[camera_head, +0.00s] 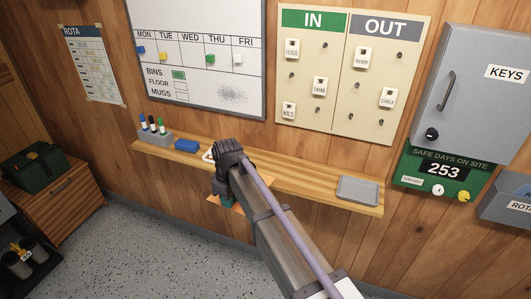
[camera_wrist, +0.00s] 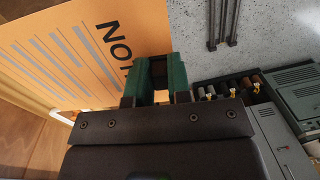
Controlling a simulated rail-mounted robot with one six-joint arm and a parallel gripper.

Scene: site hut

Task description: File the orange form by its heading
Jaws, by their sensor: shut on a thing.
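The orange form (camera_wrist: 65,60) fills the upper left of the wrist view, with grey text lines and a bold black heading of which only "NO" and part of another letter show. My gripper (camera_wrist: 159,78) has its green fingers shut on the form near the heading end. In the head view my gripper (camera_head: 221,188) is just in front of the wall shelf, and the form (camera_head: 239,208) shows only as small orange patches beside and below it. The rest of the form is hidden there. A grey wall holder (camera_head: 505,210) marked "ROTA" with blue paper is at the far right.
The shelf (camera_head: 290,180) holds a pen holder (camera_head: 155,137), a blue block (camera_head: 188,146) and a grey tray (camera_head: 358,190). A key cabinet (camera_head: 470,85) juts out at the right. A wooden cabinet (camera_head: 60,205) stands at the left; the floor between is open.

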